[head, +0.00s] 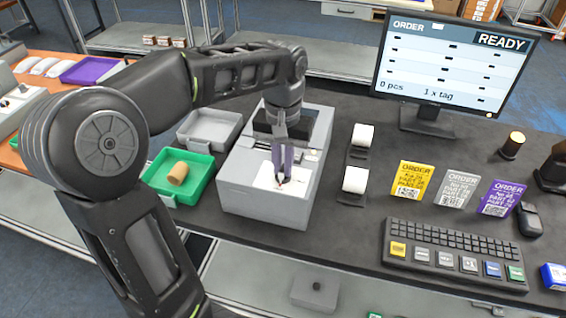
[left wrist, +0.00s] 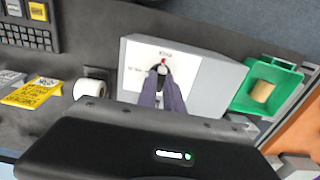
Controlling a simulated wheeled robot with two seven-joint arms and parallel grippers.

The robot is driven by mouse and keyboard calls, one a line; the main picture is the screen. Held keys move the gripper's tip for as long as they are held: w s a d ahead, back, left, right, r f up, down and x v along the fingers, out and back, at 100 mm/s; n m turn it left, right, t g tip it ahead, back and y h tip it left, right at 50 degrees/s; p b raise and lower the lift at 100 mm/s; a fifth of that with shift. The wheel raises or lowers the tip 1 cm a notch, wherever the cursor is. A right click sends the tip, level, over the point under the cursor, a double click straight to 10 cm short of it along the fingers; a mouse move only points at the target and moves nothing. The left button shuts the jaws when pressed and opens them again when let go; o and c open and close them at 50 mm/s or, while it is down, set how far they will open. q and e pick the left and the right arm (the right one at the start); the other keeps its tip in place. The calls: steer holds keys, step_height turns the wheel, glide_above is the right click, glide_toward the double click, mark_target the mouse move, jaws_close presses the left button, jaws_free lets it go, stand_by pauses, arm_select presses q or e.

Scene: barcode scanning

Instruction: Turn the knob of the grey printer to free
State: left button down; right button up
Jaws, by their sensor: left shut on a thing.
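The grey printer (head: 240,180) stands on the dark counter, with a white panel (head: 265,181) on its top. My left gripper (head: 282,180) reaches down onto this panel. In the left wrist view the left gripper (left wrist: 163,78) is shut on the printer's knob (left wrist: 164,62), which is mostly hidden between the fingers. A red mark shows at the knob's upper end, on the side of a small label in that view. Another small label is at the panel's left. Both are too small to read surely. My right gripper is not in view.
A green tray (head: 151,178) holding a tan roll (head: 178,173) and a grey tray (head: 226,127) are left of the printer. White rolls (head: 356,180), order cards (head: 412,180) and a keyboard (head: 455,250) lie right. A monitor (head: 452,62) reads READY.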

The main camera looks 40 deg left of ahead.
mark_target(283, 168)
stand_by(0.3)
arm_select(q)
steer(key=c, duration=1.5)
jaws_free()
steer(key=shift+r, duration=0.1)
steer(key=shift+r, duration=0.2)
step_height(283, 168, up, 4)
steer(key=shift+w+f, duration=0.1)
step_height(283, 168, up, 3)
steer(key=shift+f+p, duration=0.1)
steer(key=shift+p, duration=0.9)
steer(key=shift+r+p, duration=0.35)
steer(key=shift+r, duration=0.05)
